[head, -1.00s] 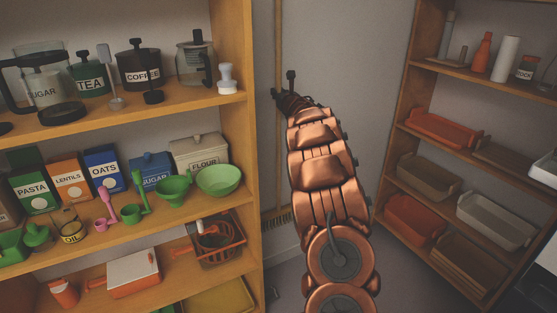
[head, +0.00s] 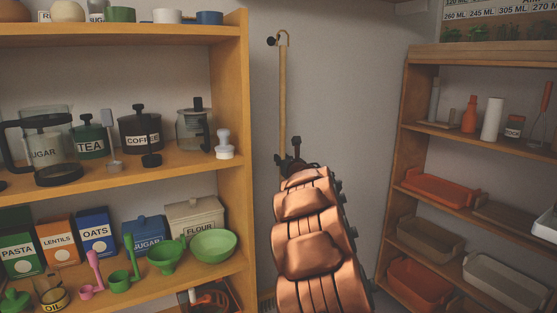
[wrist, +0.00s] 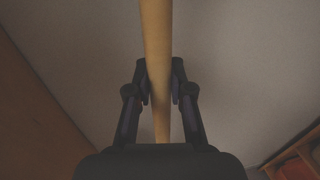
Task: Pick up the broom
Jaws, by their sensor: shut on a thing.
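The broom shows as a long, pale wooden handle (head: 283,95) standing nearly upright in front of the grey wall, between the two shelf units. A loop or hook is at its top. My gripper (head: 291,163) is around the handle well below the top. In the wrist view, the handle (wrist: 156,40) runs between the two dark fingers of my gripper (wrist: 160,85), which are closed on it. The broom's lower part is largely hidden behind my copper arm, and its head is not clearly visible.
A maple shelf (head: 243,130) with jars, boxes and green bowls stands close on the left. Another shelf unit (head: 408,140) with trays and bottles is on the right. A dark peg (head: 271,41) is beside the handle's top. Bare wall lies between.

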